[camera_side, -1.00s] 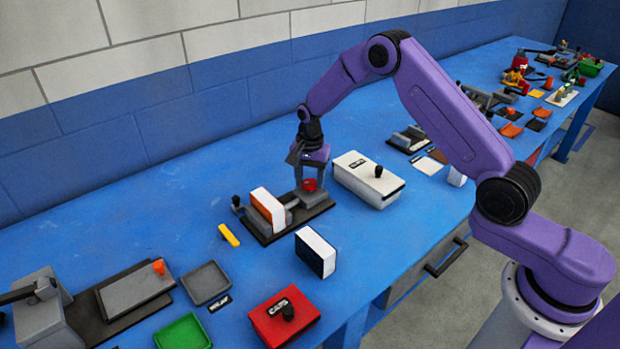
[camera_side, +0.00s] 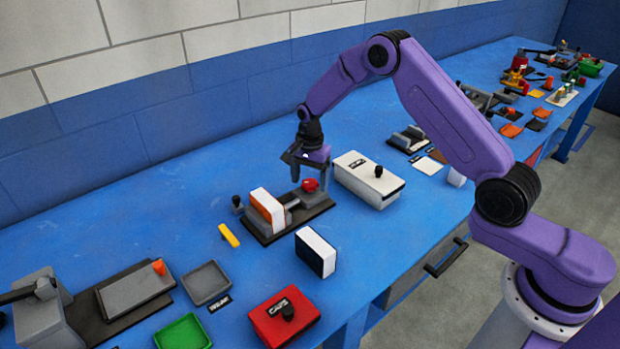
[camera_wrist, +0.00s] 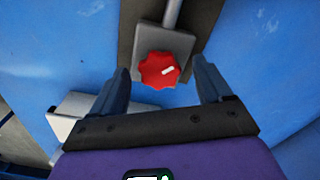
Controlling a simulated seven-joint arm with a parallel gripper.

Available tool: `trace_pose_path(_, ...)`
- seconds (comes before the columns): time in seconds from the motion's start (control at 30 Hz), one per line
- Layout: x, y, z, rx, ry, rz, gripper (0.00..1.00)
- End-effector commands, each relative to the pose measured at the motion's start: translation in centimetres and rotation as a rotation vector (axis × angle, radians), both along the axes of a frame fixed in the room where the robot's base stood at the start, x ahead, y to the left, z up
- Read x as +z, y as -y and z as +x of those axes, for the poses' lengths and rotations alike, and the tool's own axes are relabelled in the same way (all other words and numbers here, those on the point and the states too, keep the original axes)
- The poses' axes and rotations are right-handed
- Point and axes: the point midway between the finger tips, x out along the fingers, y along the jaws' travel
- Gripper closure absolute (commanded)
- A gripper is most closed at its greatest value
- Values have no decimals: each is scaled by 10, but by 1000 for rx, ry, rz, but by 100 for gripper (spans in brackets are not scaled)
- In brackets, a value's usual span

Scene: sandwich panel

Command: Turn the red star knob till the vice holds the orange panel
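The red star knob (camera_side: 310,185) sits on the grey block at the right end of the vice (camera_side: 287,217). It also shows in the wrist view (camera_wrist: 160,69), with a white mark on its top. The orange panel (camera_side: 266,209), with white faces, stands upright in the vice at its left end. Whether the jaws touch it on both sides I cannot tell. My gripper (camera_side: 303,176) is above the vice by the knob. In the wrist view my gripper (camera_wrist: 163,82) is open, its fingers apart on either side of the knob with gaps to it.
A white box with a black knob (camera_side: 368,178) stands close to the right of the vice. A dark panel with a white face (camera_side: 316,252) stands in front. A yellow piece (camera_side: 229,235) lies to the left. A red box (camera_side: 284,316) is nearer the front edge.

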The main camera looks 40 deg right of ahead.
Motion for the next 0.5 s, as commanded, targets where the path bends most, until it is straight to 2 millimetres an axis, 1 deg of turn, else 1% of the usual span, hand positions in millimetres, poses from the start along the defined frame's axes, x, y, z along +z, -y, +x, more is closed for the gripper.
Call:
trace_pose_path(0.3,2,0,0,1,0,0,23)
trace_pose_path(0.37,7,0,0,1,0,0,23)
trace_pose_path(0.47,20,0,1,1,3,0,23)
trace_pose_path(0.5,28,0,1,1,3,0,23)
